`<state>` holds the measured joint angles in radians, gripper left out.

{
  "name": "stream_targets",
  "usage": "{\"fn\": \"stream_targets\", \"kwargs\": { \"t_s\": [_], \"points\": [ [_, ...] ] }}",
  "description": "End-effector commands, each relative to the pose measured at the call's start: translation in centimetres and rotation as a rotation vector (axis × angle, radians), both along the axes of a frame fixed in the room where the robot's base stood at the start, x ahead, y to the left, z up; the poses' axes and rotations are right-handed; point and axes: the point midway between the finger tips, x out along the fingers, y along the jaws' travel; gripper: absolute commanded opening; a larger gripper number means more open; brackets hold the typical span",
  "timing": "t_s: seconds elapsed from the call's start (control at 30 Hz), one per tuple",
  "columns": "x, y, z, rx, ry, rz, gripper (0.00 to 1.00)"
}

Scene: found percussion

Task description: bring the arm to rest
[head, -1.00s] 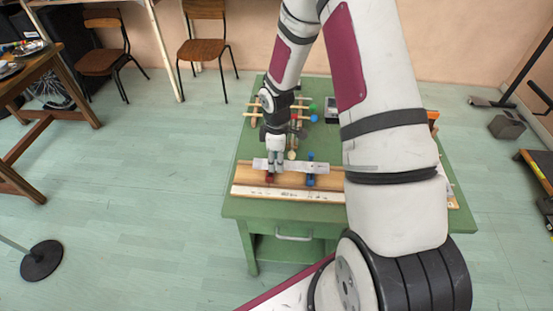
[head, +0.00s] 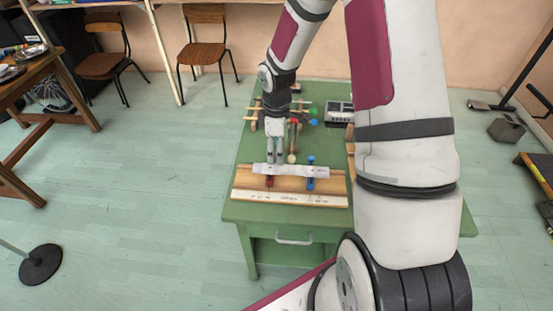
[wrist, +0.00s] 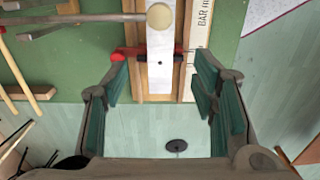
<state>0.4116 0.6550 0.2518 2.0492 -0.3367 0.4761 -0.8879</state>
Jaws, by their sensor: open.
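My gripper (head: 275,160) is open and empty, with its fingers pointing down, just above and behind the left end of a pale metal bar (head: 292,170). The bar lies across a red support (head: 270,182) and a blue support (head: 311,180) on a wooden board. The bar (wrist: 160,65) and the red support (wrist: 122,54) also show in the wrist view. My arm hides the right part of the table.
The green table (head: 240,208) also holds mallets with coloured heads (head: 313,121), a round pale mallet head (head: 291,158), a wooden rack (head: 255,112) and a grey device (head: 339,112). Chairs (head: 203,48) stand behind. The floor left of the table is largely open.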

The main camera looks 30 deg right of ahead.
Motion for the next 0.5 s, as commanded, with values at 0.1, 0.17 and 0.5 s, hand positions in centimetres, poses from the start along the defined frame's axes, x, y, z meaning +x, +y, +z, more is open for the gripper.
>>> {"fn": "stream_targets", "kwargs": {
  "t_s": [0.1, 0.17, 0.5],
  "points": [
    [0.0, -0.1, 2.3, -0.001, -0.003, -0.001, 0.53],
    [0.0, -0.1, 3.1, -0.001, -0.002, -0.002, 0.53],
    [0.0, 0.0, 4.9, 0.001, 0.001, 0.000, 0.53]
  ]
}}
